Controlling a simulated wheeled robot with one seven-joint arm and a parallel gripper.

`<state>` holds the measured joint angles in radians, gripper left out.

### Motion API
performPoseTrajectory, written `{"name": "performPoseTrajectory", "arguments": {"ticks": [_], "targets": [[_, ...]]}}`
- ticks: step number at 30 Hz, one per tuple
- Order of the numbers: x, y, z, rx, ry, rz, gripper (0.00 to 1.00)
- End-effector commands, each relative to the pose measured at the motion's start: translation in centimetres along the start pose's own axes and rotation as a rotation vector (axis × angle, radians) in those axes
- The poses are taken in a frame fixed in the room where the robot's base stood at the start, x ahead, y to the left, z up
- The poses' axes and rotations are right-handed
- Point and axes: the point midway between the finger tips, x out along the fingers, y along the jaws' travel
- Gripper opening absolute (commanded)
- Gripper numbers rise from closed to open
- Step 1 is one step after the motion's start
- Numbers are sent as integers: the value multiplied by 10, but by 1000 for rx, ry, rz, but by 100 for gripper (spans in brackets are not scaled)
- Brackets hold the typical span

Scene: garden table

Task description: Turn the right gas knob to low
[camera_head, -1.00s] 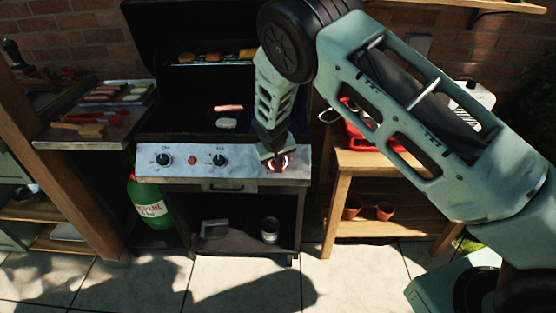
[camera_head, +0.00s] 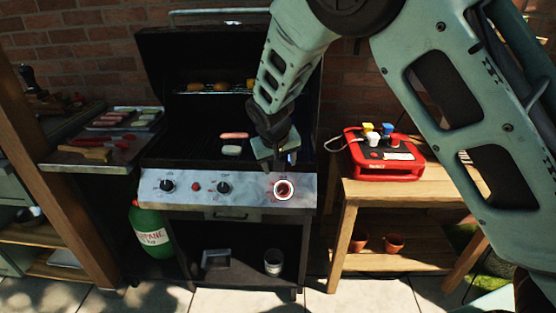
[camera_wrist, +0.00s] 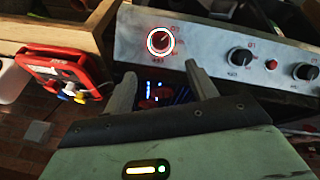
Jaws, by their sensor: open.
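The right gas knob (camera_head: 284,189) is at the right end of the grill's silver control panel (camera_head: 248,186), with a bright red and white ring around it. It shows whole in the wrist view (camera_wrist: 160,41), black inside the lit ring. I cannot tell for sure which mark it points to. My gripper (camera_head: 281,165) is just above the right knob in the head view, clear of it. In the wrist view my gripper (camera_wrist: 160,80) is open, with its two fingers apart, nothing between them and the knob beyond the tips.
The middle knob (camera_head: 223,188), small red button (camera_head: 196,187) and left knob (camera_head: 167,186) share the panel. A wooden side table (camera_head: 420,186) with a red box (camera_head: 386,160) stands at the right. A green propane bottle (camera_head: 152,232) stands below left.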

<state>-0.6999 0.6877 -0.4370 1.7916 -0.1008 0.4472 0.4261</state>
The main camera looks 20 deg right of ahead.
Motion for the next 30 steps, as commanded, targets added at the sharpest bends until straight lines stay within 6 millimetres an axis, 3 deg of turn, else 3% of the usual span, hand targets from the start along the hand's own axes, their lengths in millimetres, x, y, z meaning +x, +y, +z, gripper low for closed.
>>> {"name": "performPoseTrajectory", "arguments": {"ticks": [6,20,23,25,30], "targets": [[-23,-1,0,0,0,-1,57],[-29,-1,4,-2,-7,-8,57],[-40,-7,23,-15,-43,-52,57],[-56,-16,46,-41,-81,-105,57],[-112,-37,125,-167,-173,-253,57]]}}
